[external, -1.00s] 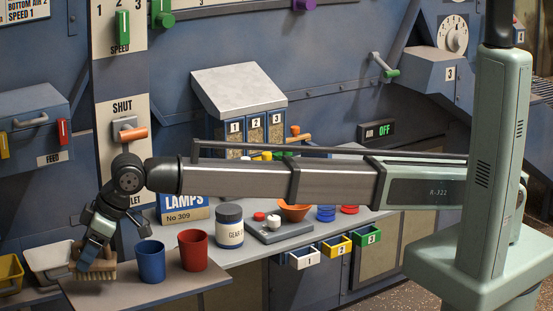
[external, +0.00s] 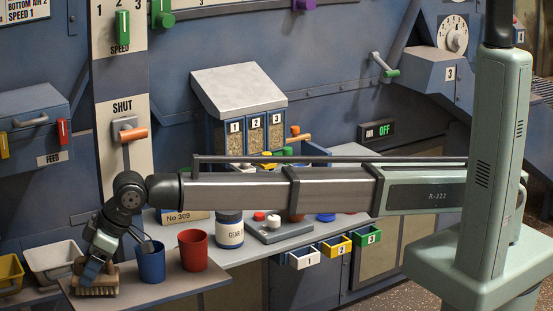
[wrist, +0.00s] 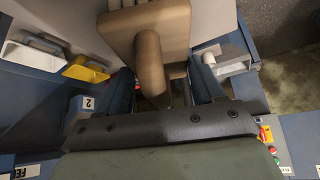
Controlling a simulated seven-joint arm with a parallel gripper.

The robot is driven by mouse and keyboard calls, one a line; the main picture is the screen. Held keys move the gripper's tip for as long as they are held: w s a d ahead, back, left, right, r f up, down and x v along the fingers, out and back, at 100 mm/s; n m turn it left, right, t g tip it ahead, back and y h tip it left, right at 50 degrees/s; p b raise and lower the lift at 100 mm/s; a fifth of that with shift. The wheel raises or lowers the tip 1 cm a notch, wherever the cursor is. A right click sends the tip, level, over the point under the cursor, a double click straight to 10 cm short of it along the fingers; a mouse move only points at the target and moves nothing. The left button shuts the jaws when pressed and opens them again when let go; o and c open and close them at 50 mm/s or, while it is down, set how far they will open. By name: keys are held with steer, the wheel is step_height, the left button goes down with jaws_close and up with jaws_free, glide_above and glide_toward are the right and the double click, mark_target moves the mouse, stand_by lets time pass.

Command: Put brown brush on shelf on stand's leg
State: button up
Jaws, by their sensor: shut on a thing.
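My gripper (external: 94,270) is shut on the brown brush (external: 97,284), low over the left end of a brown-grey board (external: 190,288) at the front left. The brush has a wooden body and pale bristles that face down. I cannot tell whether the bristles touch the board. In the wrist view the brush's wooden body and handle (wrist: 150,50) lie between the two dark fingers (wrist: 162,92). No shelf can be clearly made out as the one on a stand's leg.
A blue cup (external: 151,262) stands just right of my gripper, with a red cup (external: 193,250) beyond it. A white bin (external: 50,262) and a yellow bin (external: 10,272) are at the left. A jar (external: 229,230) stands on the bench behind.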

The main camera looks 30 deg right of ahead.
steer(key=shift+f, duration=0.55)
steer(key=o, duration=1.3)
steer(key=shift+o, duration=0.4)
steer(key=v, duration=1.3)
steer(key=shift+d+r, duration=0.2)
steer(key=shift+r, duration=0.05)
steer(key=s+d+r+m+h, duration=0.1)
steer(key=d+r+m, duration=0.45)
steer(key=d, duration=0.25)
steer(key=s+d+r+m+h, duration=0.1)
steer(key=s+d+r+m, duration=0.1)
steer(key=d+r+m, duration=0.4)
step_height(320, 180, down, 11)
steer(key=w+m, duration=0.2)
steer(key=shift+a+r, duration=0.25)
steer(key=shift+a, duration=0.05)
